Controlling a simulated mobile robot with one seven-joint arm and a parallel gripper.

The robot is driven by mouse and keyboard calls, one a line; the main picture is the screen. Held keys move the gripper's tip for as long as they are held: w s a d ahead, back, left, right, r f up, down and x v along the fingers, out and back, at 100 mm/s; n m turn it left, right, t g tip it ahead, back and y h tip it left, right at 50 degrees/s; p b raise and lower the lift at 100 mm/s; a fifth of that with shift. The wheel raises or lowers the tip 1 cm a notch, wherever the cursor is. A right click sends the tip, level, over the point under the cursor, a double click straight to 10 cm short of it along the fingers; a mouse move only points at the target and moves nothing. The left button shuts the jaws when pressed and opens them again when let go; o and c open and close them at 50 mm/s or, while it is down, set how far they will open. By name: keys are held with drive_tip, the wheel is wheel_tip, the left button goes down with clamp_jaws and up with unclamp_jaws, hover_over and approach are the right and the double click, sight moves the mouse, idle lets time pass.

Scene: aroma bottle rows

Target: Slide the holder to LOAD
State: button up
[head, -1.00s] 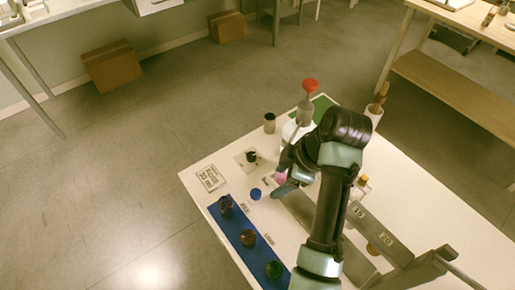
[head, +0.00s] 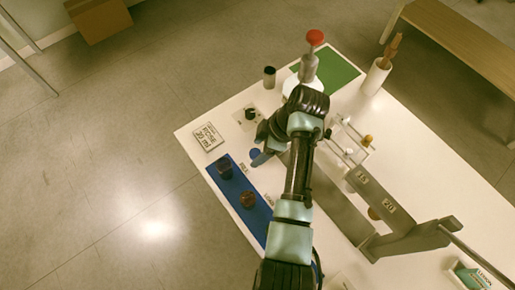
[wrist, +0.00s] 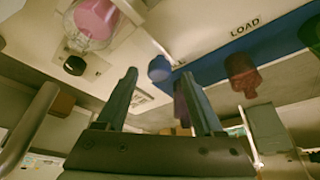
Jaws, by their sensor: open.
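In the wrist view my gripper (wrist: 157,100) is open, its two dark fingers spread. A clear round holder-like piece (wrist: 98,42) with a pink object (wrist: 90,20) inside lies up and left of the fingers, apart from them. A black knob (wrist: 74,65) is beside it. A LOAD label (wrist: 245,27) is printed on the white surface at upper right. In the head view my gripper (head: 263,145) is low over the table near a blue cap (head: 255,154). My arm hides the pink object there, and I cannot see the holder's whole shape.
A blue mat (head: 257,224) holds a dark blue bottle (head: 225,168) and a brown-red bottle (head: 248,199).

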drive_tip(key=shift+a+f, duration=0.2)
drive_tip(key=shift+f, duration=0.3)
clamp_jaws()
drive_tip(key=shift+r, duration=0.1)
idle(1.1)
